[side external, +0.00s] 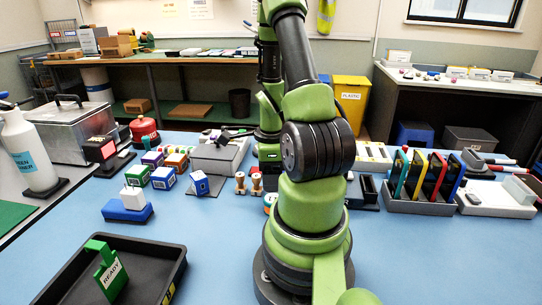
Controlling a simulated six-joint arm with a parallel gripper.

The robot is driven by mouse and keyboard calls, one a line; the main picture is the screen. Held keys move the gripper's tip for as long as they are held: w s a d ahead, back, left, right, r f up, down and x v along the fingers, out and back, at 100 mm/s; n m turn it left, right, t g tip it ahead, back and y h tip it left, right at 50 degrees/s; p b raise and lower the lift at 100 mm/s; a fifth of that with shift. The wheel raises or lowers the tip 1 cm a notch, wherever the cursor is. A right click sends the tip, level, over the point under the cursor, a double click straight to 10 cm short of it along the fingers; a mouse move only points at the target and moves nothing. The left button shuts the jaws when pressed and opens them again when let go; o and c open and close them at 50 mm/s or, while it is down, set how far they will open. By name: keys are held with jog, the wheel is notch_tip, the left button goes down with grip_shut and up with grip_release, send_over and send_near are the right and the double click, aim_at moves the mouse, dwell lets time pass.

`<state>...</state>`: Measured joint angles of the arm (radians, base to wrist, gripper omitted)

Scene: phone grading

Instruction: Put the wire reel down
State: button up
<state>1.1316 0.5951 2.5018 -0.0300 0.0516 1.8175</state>
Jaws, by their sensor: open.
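I cannot clearly make out a wire reel in the side external view. A small round multicoloured object (270,203) shows at the left edge of my arm, partly hidden by it; I cannot tell what it is. A red rounded object (144,131) stands on the back left of the blue table (225,245). My arm comes down through the middle right toward the bottom edge. Its end and my gripper are out of view, so what is at the fingers does not show.
A black tray (172,272) with a green READY tag (110,272) lies front left. Several coloured cubes (164,178) and two wooden stamps (256,184) stand mid-table. A rack of coloured upright items (418,202) is at right. The blue table between tray and arm is bare.

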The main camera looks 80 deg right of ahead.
aim_at(271, 198)
jog(key=w+a+r+n+t+h, duration=0.15)
jog(key=w+r+n, duration=0.3)
jog(key=r, duration=0.45)
jog(key=w+a+r+n+t, duration=0.2)
jog(key=a+r+n, duration=0.3)
jog(key=n, duration=0.3)
jog(key=w+a+r+n+t+y, duration=0.1)
jog(key=w+a+r+n+t, duration=0.1)
jog(key=a+r+n, duration=0.3)
jog(key=a+n, duration=0.3)
jog(key=n, duration=0.1)
jog(key=shift+a+r, duration=0.25)
jog(key=shift+r, duration=0.05)
jog(key=shift+o, duration=0.7)
jog(key=s+a+r+n+t+y, duration=0.1)
jog(key=s+a+r+n+y, duration=0.1)
jog(key=a+n, duration=0.3)
jog(key=shift+s+r+n+t, duration=0.15)
jog(key=shift+r+n+t, duration=0.3)
jog(key=shift+n, duration=0.8)
jog(key=shift+o, duration=1.2)
jog(key=shift+s+a+r+n+y, duration=0.15)
jog(key=shift+a+n+y, duration=0.1)
jog(key=shift+a+n, duration=0.15)
jog(key=shift+d, duration=0.1)
